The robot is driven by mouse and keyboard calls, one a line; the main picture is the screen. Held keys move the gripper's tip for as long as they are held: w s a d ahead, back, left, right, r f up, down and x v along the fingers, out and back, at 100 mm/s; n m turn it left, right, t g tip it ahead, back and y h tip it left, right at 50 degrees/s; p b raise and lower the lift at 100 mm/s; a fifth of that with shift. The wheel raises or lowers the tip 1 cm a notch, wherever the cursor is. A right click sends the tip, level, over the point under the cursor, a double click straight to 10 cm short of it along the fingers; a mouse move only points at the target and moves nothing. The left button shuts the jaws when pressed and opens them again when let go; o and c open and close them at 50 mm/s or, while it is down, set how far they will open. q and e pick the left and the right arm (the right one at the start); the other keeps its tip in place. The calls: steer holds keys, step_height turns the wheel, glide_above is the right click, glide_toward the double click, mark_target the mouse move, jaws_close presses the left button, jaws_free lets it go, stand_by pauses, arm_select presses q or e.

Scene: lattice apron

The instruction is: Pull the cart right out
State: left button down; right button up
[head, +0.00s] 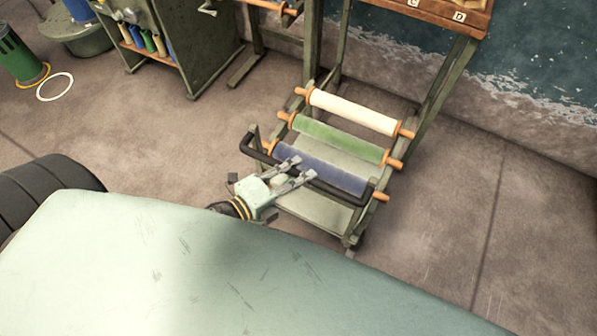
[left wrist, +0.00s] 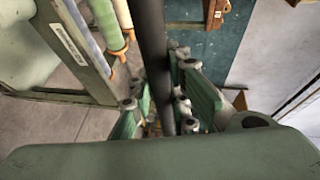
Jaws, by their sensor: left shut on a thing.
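The cart (head: 318,208) is a low green frame carrying a white roll (head: 352,110), a green roll (head: 335,137) and a blue roll (head: 335,176) on orange-ended rods. Its black bar handle (head: 262,153) runs along the near side. My left gripper (head: 305,169) is shut on the handle, with its fingers on either side of the bar. In the left wrist view, the dark bar (left wrist: 152,45) passes between the fingers of the gripper (left wrist: 160,103). The cart's far end is between or close to the bench legs; its wheels are mostly hidden. My right gripper is not in view.
A wooden-topped bench (head: 440,12) with green legs stands behind the cart. A green cabinet (head: 185,45), a green bin (head: 18,55) and a white ring (head: 55,86) are at upper left. Floor is clear left and right of the cart.

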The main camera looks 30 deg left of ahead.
arm_select(q)
steer(key=c, duration=2)
jaws_free()
steer(key=shift+s+f, duration=0.25)
steer(key=o, duration=0.4)
steer(key=shift+s+r, duration=0.1)
steer(key=shift+r, duration=0.1)
steer(key=shift+c, duration=0.2)
steer(key=shift+a, duration=0.1)
steer(key=v, duration=1.1)
steer(key=shift+s+a+r, duration=0.15)
steer(key=shift+s+r, duration=0.05)
steer(key=shift+s, duration=0.15)
